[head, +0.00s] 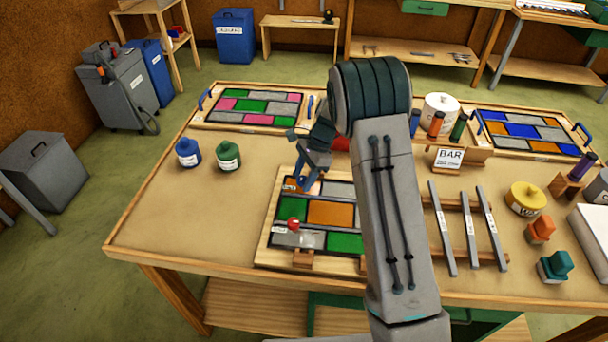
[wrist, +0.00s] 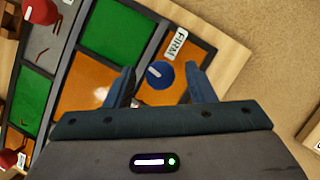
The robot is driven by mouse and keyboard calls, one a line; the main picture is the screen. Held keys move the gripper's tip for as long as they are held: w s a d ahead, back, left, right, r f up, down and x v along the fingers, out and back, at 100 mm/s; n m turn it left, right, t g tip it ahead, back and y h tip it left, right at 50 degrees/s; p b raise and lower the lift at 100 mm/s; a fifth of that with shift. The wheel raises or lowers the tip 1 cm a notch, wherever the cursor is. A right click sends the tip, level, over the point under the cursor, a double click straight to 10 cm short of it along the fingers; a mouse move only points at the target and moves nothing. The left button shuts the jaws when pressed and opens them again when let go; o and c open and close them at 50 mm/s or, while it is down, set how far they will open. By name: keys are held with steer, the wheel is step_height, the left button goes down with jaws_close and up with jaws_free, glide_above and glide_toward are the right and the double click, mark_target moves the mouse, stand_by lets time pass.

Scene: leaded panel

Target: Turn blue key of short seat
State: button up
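The blue key (wrist: 160,74) is a round knob with a pale mark on top, on an orange pane beside a label reading FIRM. My gripper (wrist: 161,88) is open, with one finger on each side of the key in the wrist view; I cannot tell whether they touch it. In the head view my gripper (head: 308,180) is low at the upper left corner of the middle panel (head: 263,244), and the blue key is not discernible there. A red key (head: 293,224) stands on the panel's left side. I cannot make out which part is the short seat.
Grey bars (head: 442,230) lie on a rack to the right. Other leaded panels lie at the back left (head: 250,107) and back right (head: 528,132). The table's left front is clear.

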steer(key=c, duration=0.9)
steer(key=shift+n, duration=0.4)
steer(key=n, duration=0.2)
steer(key=n+g, duration=0.1)
steer(key=shift+w+a+n+g+h, duration=0.1)
steer(key=shift+w+n+g+h, duration=0.05)
steer(key=shift+n+g+h, duration=0.2)
steer(key=n, duration=0.2)
steer(key=n+h, duration=0.1)
steer(key=n, duration=0.1)
steer(key=shift+w+a+n+g+h+b, duration=0.1)
steer(key=shift+n+g+h+b, duration=0.15)
steer(key=shift+g+b, duration=0.15)
steer(key=n+h, duration=0.1)
steer(key=n, duration=0.3)
steer(key=shift+a+n+h, duration=0.1)
steer(key=shift+n+h, duration=0.2)
steer(key=shift+h, duration=0.1)
steer(key=shift+a+n+h+b, duration=0.1)
steer(key=shift+n+h+b, duration=0.45)
steer(key=shift+n, duration=1.35)
steer(key=shift+h, duration=0.25)
